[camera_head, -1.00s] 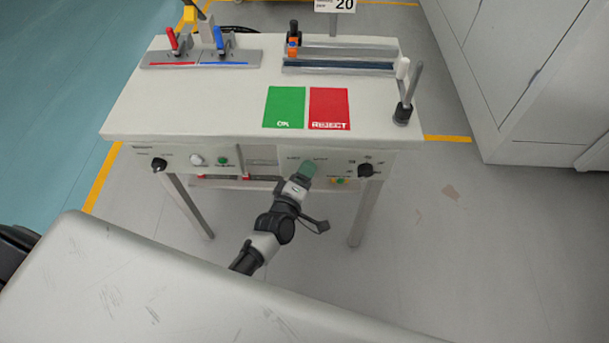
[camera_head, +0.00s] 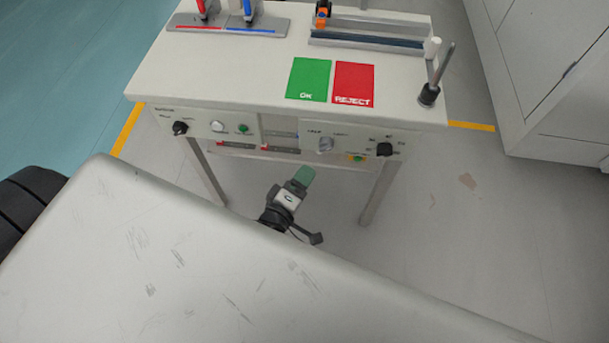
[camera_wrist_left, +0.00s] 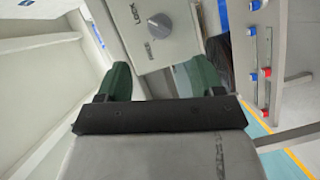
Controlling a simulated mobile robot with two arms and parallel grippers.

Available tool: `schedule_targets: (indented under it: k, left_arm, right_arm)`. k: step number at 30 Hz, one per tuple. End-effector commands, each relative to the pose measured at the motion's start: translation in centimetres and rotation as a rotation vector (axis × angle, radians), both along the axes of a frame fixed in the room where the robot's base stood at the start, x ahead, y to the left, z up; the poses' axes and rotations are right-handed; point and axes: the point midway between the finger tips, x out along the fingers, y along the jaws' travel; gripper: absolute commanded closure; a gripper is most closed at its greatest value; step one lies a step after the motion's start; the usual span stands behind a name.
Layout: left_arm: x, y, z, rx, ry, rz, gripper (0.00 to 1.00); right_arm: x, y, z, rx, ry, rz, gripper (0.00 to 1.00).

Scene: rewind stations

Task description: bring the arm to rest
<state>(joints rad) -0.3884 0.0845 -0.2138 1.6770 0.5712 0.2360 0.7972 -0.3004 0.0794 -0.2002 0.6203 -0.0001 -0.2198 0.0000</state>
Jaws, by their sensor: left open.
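My left gripper (camera_head: 304,175) is in front of and below the front panel of the workstation (camera_head: 280,131) in the head view. In the left wrist view its two green fingers (camera_wrist_left: 160,80) stand apart with nothing between them. A grey rotary knob (camera_wrist_left: 159,26) on the panel shows beyond the fingertips, apart from them. The same knob shows in the head view (camera_head: 324,145). Part of my left arm is hidden behind the large pale surface in front. My right gripper is not in view.
The station top carries a green OK pad (camera_head: 309,79), a red REJECT pad (camera_head: 353,84), a rail fixture (camera_head: 370,38) and an upright post (camera_head: 436,80). A black knob (camera_head: 180,128) is at the panel's left.

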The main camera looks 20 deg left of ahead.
Motion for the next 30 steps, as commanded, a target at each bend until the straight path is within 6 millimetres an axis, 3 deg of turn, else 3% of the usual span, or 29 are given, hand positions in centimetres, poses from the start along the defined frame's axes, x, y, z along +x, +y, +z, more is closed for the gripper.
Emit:
schedule_targets:
  k: [11,14,17,20,24,27,30]
  left_arm:
    - [0.0,0.0,0.0,0.001,0.001,0.0,0.33]
    - [-0.2,0.0,-0.9,0.032,0.025,-0.01,0.33]
    - [-1.2,-0.1,-4.2,0.145,0.112,-0.048,0.33]
    - [-3.7,0.1,-9.9,0.343,0.261,-0.137,0.33]
    - [-10.0,1.1,-18.5,0.659,0.507,-0.34,0.33]
    - [-15.7,2.4,-23.4,0.856,0.669,-0.522,0.33]
    - [-21.7,3.9,-26.8,1.013,0.805,-0.716,0.33]
  right_arm:
    - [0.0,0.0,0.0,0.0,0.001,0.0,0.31]
    - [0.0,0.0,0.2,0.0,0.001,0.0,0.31]
    - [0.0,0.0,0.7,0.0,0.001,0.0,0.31]
    - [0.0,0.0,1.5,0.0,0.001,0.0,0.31]
    - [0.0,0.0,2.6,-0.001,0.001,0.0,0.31]
    - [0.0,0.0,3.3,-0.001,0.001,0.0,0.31]
    - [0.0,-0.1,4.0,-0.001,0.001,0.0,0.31]
